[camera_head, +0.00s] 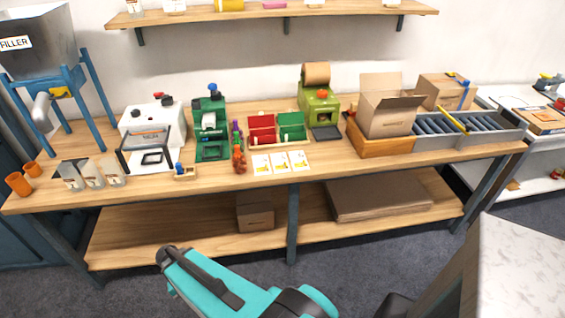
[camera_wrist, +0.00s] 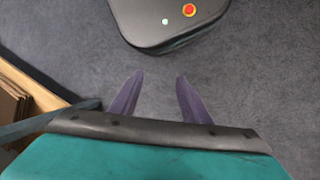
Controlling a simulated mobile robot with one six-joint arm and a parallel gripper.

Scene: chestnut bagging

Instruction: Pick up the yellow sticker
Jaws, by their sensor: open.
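Three small white cards (camera_head: 280,162) with yellow-orange marks lie side by side at the front of the long wooden table (camera_head: 215,179). The marks are too small to tell whether one is the yellow sticker. In the wrist view, my gripper (camera_wrist: 158,80) has its two purple fingers apart, with nothing between them, above the grey floor. In the head view my teal arm is low in front of the table, and the fingers cannot be made out. My gripper is well away from the cards.
Red (camera_head: 262,131) and green (camera_head: 292,127) bins stand behind the cards. A green machine (camera_head: 319,104) and an open cardboard box (camera_head: 388,112) stand to the right. Plastic bags (camera_head: 93,175) are at left. A white-topped counter (camera_head: 520,270) is at lower right.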

